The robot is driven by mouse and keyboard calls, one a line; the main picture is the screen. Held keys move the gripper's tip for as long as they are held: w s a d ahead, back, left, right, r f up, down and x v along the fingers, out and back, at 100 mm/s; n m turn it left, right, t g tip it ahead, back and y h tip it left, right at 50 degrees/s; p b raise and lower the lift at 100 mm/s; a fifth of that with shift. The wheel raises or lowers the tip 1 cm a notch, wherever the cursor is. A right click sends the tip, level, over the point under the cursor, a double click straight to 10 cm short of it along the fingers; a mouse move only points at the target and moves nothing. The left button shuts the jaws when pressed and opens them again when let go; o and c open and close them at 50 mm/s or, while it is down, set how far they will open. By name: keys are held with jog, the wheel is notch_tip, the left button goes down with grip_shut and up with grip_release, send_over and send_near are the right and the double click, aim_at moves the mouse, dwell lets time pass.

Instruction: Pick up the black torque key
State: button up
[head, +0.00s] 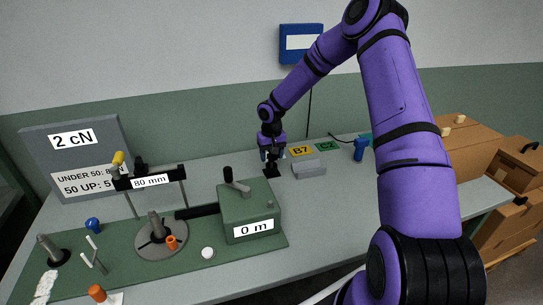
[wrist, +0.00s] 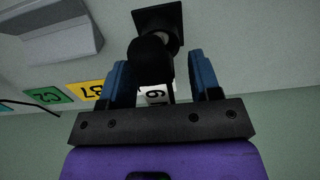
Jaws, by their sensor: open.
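The black torque key (wrist: 152,58) shows in the wrist view as a dark rounded head, apparently upright on a black square base (wrist: 159,18). My gripper (wrist: 160,72) is open, with one blue finger on each side of the key. Whether either finger touches it I cannot tell. A white tag with a 6 or 9 (wrist: 156,96) shows between the fingers. In the head view my gripper (head: 272,157) points down just above the black base (head: 273,171) at the back of the table. The key itself is mostly hidden there by the gripper.
A grey block (head: 309,168) lies close to the right of the base. Yellow B7 (head: 301,151) and green C2 (head: 327,146) labels lie behind it. A green box (head: 250,206) with a crank stands in front. A blue tool (head: 360,149) stands farther right.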

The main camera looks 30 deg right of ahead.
grip_shut()
jog(key=shift+r, duration=0.1)
notch_tip(320, 180, up, 10)
jog(key=shift+f, duration=0.1)
dwell(0.4)
